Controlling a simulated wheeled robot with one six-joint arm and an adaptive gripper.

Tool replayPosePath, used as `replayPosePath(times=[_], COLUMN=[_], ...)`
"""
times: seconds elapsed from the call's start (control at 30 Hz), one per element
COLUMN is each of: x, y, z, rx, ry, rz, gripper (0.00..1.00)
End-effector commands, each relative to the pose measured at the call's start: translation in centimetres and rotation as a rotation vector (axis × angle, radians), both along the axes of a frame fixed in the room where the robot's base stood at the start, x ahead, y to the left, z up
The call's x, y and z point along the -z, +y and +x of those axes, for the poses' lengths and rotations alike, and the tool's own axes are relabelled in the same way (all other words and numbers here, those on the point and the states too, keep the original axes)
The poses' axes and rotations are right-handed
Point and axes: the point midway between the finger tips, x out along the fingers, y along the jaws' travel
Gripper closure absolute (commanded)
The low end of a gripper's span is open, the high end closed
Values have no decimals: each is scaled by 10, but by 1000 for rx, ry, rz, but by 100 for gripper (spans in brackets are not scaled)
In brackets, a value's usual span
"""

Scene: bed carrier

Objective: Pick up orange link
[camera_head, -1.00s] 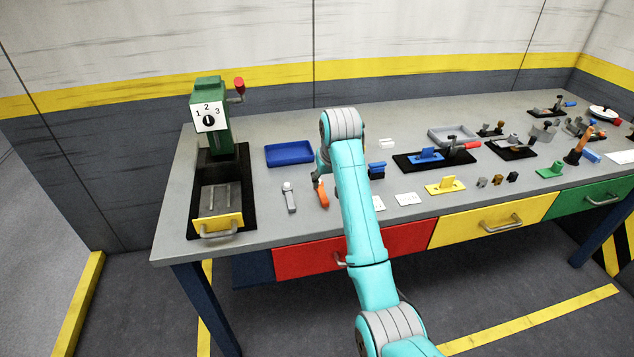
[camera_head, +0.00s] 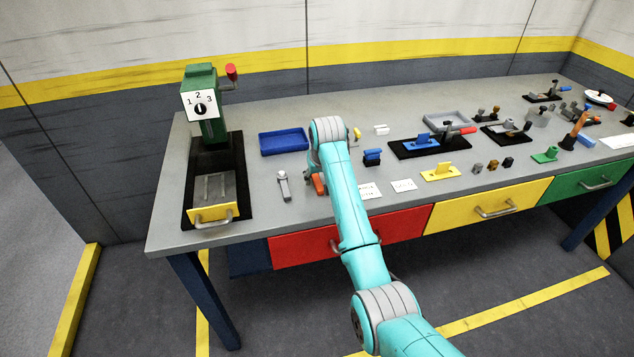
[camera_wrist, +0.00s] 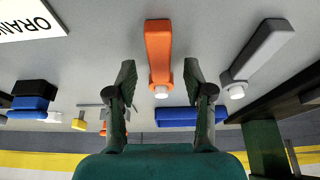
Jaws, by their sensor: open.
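The orange link (camera_wrist: 158,50) lies on the grey table in the wrist view, with a white pin at its near end. In the head view the orange link (camera_head: 320,186) shows only partly beside my arm. My gripper (camera_wrist: 158,72) is open, its two green fingers on either side of the link's pinned end. Whether the fingers touch it I cannot tell. In the head view my gripper is mostly hidden behind my arm.
A grey link (camera_wrist: 258,52) lies just right of the orange one in the wrist view. A blue tray (camera_head: 284,142) stands behind. A white card (camera_wrist: 28,18) with partly visible lettering lies left. A green machine (camera_head: 208,105) stands at the table's left end.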

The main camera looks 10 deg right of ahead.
Motion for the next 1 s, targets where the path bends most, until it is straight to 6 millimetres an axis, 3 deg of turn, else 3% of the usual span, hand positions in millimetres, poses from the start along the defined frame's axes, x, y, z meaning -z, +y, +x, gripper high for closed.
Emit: replayPosePath(times=[0.33,0.53,0.57,0.87,1.0], x=[7,7,7,6,-5], y=[0,0,0,0,0], z=[3,3,3,4,4], rx=[0,0,0,0,0], ry=[-1,-1,-1,-3,-6], rz=[0,0,0,0,0], gripper=[48,98,100,100,100])
